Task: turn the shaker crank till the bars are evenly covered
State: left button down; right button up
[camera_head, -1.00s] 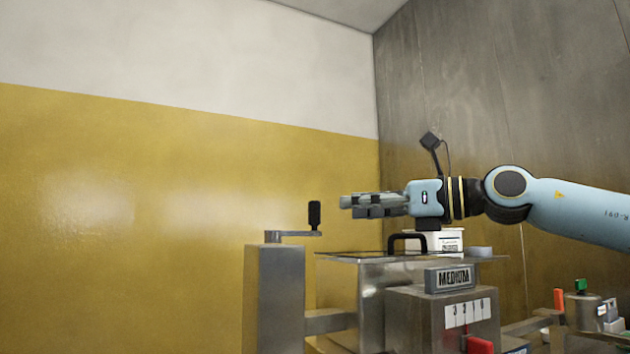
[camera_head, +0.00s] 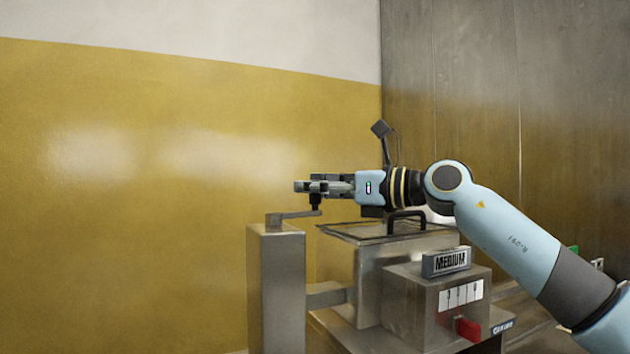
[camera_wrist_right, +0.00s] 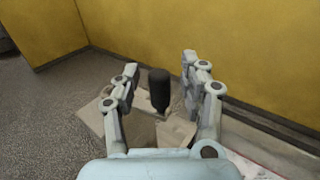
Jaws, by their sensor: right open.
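The shaker crank (camera_head: 293,214) has a flat metal arm on top of a steel post, with an upright black handle (camera_head: 315,203) at its right end. My right gripper (camera_head: 300,187) is at the handle, covering its upper part in the head view. In the right wrist view the black handle (camera_wrist_right: 159,88) stands between the open fingers of my right gripper (camera_wrist_right: 158,85), with gaps showing on both sides. The bars are not in view. My left gripper is not in view.
A yellow wall (camera_head: 130,220) is behind.

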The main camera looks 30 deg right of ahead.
jog(key=shift+w, duration=0.1)
jog(key=shift+c, duration=0.4)
jog(key=shift+a, duration=0.1)
grip_shut()
jog(key=shift+a, duration=0.1)
